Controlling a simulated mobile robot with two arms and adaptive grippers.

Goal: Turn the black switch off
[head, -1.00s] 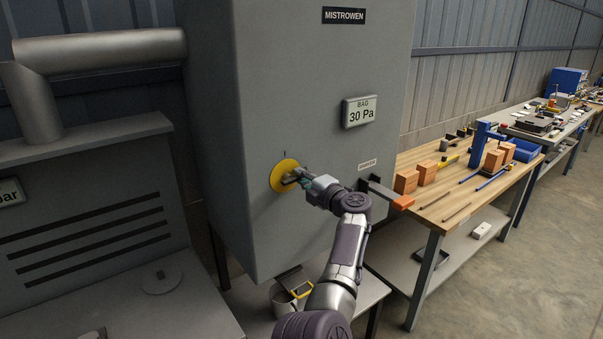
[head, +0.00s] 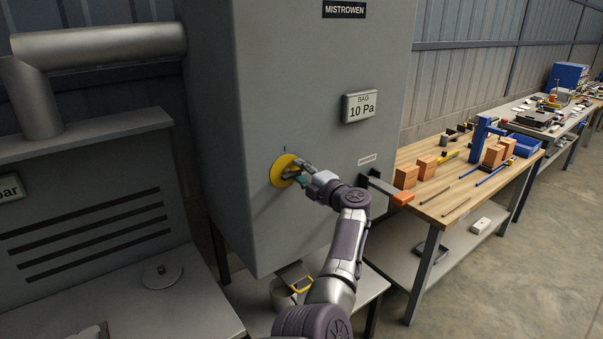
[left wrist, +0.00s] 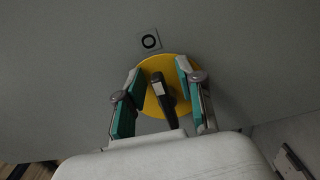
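The black switch (left wrist: 162,93) is a bar handle on a round yellow disc (left wrist: 150,106) on the grey cabinet's front. The disc also shows in the head view (head: 279,175), where my gripper hides most of the handle. My right gripper is not in view.
A bucket (head: 284,294) stands below. A wooden bench (head: 440,207) with blocks and tools is at right.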

